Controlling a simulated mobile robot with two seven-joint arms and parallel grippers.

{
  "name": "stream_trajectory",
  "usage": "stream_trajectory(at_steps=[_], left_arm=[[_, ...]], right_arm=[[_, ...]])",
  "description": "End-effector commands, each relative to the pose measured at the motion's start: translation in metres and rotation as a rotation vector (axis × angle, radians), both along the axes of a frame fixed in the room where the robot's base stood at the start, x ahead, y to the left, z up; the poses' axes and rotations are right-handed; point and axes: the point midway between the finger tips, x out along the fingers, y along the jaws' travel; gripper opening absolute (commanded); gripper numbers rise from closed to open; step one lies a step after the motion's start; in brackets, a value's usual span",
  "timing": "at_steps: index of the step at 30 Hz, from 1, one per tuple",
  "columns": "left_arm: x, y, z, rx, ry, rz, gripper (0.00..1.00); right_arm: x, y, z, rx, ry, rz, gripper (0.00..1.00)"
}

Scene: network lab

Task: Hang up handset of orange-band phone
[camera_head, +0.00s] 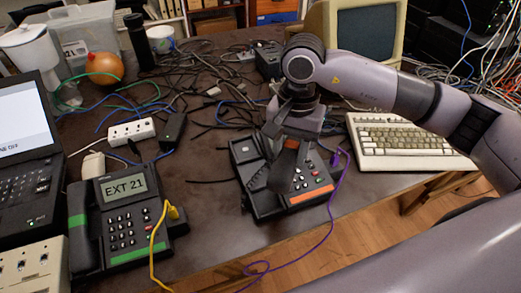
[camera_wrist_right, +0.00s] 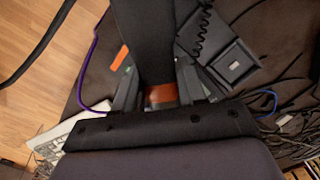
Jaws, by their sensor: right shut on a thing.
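The orange-band phone (camera_head: 262,206) sits on the table at the middle of the camera_head view, an orange strip along its front edge. My right gripper (camera_head: 290,135) is above it, pointing down, shut on the dark handset (camera_head: 287,172). The handset hangs upright over the phone base, hiding part of the base and keys. In the right wrist view the handset (camera_wrist_right: 143,35) runs out from between the fingers (camera_wrist_right: 160,88), an orange-brown band at the grip. The phone base (camera_wrist_right: 232,62) shows behind it with a coiled cord. Whether handset and base touch is unclear. My left gripper is out of view.
A green-band phone (camera_head: 128,212) reading EXT 21, its handset on it, stands at left near a laptop (camera_head: 28,150). A keyboard (camera_head: 405,142) is right of the orange-band phone. A purple cable (camera_head: 333,205) crosses the front edge. Cables and a power strip (camera_head: 131,132) clutter the back.

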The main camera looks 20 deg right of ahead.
Motion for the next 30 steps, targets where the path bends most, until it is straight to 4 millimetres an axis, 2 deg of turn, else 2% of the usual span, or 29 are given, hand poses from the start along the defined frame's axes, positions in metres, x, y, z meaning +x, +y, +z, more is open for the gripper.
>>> stream_trajectory(at_steps=[12, 30], left_arm=[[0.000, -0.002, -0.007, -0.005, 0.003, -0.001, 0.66], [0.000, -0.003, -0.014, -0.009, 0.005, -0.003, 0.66]], right_arm=[[0.012, 0.021, -0.008, 0.055, 0.026, -0.841, 0.05], [0.027, 0.050, -0.016, 0.159, -0.017, -1.958, 0.05]])
